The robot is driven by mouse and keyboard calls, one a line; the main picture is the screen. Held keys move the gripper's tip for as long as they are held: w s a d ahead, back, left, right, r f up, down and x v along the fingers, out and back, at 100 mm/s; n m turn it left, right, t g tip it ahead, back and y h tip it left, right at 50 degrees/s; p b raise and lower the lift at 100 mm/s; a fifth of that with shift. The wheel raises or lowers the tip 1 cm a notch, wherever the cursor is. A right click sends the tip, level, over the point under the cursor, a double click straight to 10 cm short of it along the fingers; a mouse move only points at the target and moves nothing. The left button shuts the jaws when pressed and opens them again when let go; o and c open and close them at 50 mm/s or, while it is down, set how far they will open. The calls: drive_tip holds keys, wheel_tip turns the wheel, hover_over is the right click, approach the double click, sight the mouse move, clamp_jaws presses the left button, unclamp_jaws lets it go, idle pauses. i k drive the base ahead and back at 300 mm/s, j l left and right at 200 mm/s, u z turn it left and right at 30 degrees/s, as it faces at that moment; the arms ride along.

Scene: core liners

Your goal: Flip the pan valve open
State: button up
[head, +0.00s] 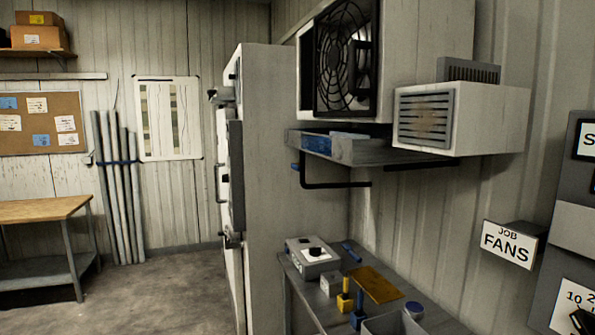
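A grey metal pan (400,156) juts from the wall below the fan unit, with a blue block-like thing (340,147) in or on it. A black pipe (335,184) runs below the pan, bending down and then right. A small blue piece (295,167) sticks out at the pan's left end, by the top of this pipe. It looks like a valve handle, but it is too small to tell its position surely. My gripper is not in view.
A fan unit (345,58) and a white vented box (462,117) hang above. Below is a bench (300,283) with a control box (312,257), yellow and blue small items, and a bin. A tall white cabinet (290,180) stands left of it. Open floor (165,295) lies further left.

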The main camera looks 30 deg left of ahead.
sight(296, 166)
drive_tip(key=i+j, duration=0.25)
drive_tip(key=j, duration=0.15)
drive_tip(key=i+j, duration=0.2)
drive_tip(key=j, duration=0.2)
drive_tip(key=i+j, duration=0.25)
drive_tip(key=j, duration=0.2)
drive_tip(key=i+j, duration=0.2)
drive_tip(key=j, duration=0.2)
drive_tip(key=i+j, duration=0.25)
drive_tip(key=j, duration=0.15)
drive_tip(key=i+j, duration=0.25)
drive_tip(key=j, duration=0.15)
drive_tip(key=i+j, duration=0.2)
drive_tip(key=j, duration=0.2)
drive_tip(key=j+u, duration=0.05)
